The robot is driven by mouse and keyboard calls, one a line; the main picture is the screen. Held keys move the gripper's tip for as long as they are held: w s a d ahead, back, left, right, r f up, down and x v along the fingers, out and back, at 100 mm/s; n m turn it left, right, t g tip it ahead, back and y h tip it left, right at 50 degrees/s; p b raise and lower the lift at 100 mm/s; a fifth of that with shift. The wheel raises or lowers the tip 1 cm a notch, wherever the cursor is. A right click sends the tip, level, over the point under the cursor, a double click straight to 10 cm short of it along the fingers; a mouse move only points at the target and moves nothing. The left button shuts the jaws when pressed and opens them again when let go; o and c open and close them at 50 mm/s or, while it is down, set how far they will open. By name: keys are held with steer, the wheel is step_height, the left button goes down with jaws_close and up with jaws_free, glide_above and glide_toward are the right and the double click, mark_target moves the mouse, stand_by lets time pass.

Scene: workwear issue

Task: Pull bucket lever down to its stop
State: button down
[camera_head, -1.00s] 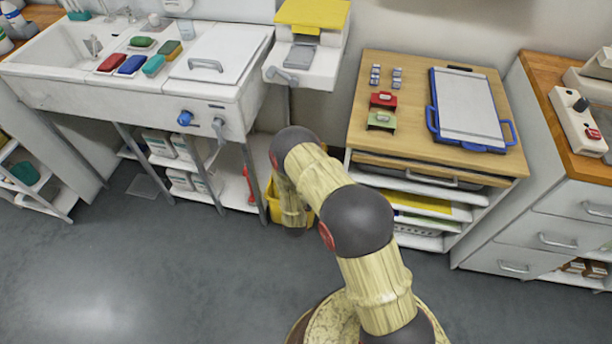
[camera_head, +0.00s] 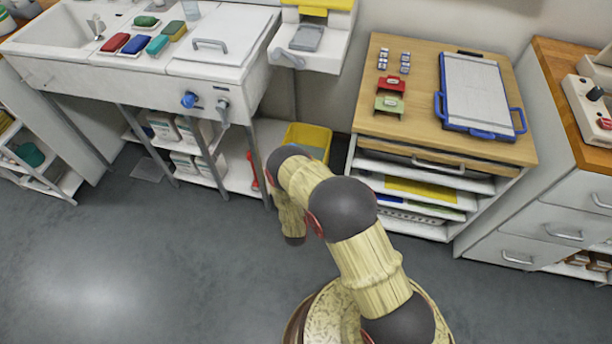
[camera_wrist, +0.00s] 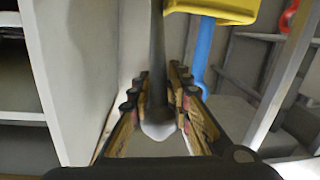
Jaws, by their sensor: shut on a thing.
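The yellow bucket (camera_head: 311,135) stands low between the sink unit and the wooden-topped cabinet, partly hidden by my arm. I cannot make out its lever in the head view. In the wrist view, a grey lever (camera_wrist: 158,60) runs from the top edge down to a rounded end (camera_wrist: 158,130). My gripper (camera_wrist: 160,100) is shut on the lever just above that end, a finger on each side. A yellow part (camera_wrist: 215,10), which looks like the bucket, and a blue bar (camera_wrist: 203,55) show beyond it. My gripper is not visible in the head view.
The sink unit's legs and lower shelf (camera_head: 235,178) stand left of the bucket. The cabinet (camera_head: 405,195) is close on its right. A white box with a yellow lid (camera_head: 318,5) hangs above. The grey floor (camera_head: 150,250) in front is clear.

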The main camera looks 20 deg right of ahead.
steer(key=c, duration=2)
jaws_free()
steer(key=shift+s+f, duration=0.65)
steer(key=shift+o, duration=1.4)
steer(key=shift+w+r, duration=0.3)
steer(key=shift+a, duration=0.1)
steer(key=v, duration=1.2)
